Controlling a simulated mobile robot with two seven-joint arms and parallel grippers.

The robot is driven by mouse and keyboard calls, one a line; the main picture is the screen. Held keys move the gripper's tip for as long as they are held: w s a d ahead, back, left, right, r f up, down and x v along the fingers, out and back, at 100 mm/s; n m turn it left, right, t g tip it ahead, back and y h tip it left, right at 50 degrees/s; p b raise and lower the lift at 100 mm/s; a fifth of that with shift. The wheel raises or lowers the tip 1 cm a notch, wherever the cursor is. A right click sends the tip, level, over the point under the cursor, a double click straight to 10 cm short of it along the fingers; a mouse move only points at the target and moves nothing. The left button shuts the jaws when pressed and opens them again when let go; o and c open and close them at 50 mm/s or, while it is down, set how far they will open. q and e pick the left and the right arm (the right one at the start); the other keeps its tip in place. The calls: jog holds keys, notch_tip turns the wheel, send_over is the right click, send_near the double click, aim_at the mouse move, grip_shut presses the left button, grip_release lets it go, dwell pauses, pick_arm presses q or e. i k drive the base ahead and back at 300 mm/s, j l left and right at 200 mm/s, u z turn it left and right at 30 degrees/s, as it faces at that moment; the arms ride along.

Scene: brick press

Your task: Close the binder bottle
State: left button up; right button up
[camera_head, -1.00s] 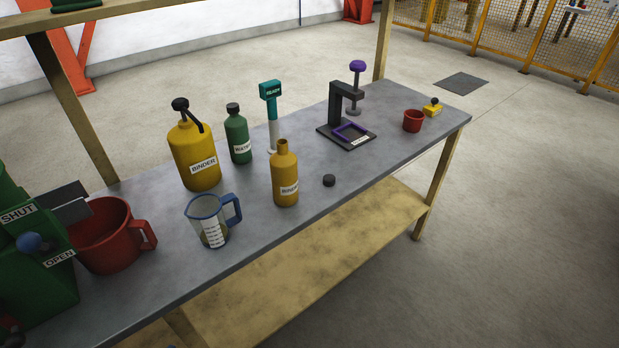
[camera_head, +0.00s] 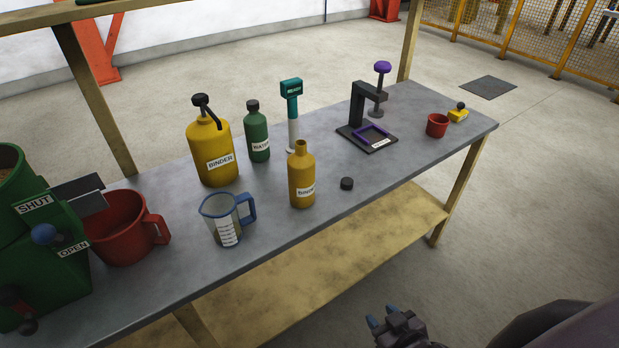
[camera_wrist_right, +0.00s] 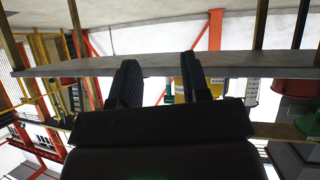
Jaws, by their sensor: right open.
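The small yellow binder bottle (camera_head: 301,181) stands upright on the grey bench near its front edge. Its neck is uncapped. A dark round cap (camera_head: 347,183) lies on the bench just right of the bottle. My right gripper (camera_head: 383,318) is low at the bottom of the head view, in front of the bench and well apart from bottle and cap. Its fingers are spread and empty; they also show in the right wrist view (camera_wrist_right: 160,82). My left gripper is not in view.
A large yellow binder container (camera_head: 212,158), a green water bottle (camera_head: 257,135) and a teal-headed device (camera_head: 292,90) stand behind. A measuring jug (camera_head: 226,222) and red mug (camera_head: 123,235) are left. A press (camera_head: 366,132), red cup (camera_head: 437,126) and yellow item (camera_head: 458,113) are right.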

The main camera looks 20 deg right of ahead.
aim_at(300, 164)
jog(key=l+u, duration=0.8)
jog(key=l, duration=0.3)
jog(key=k+l+u, duration=0.1)
jog(key=l, duration=0.4)
jog(key=k+l, duration=0.15)
jog(key=l, duration=0.25)
jog(key=k+l, duration=0.1)
jog(key=l, duration=0.3)
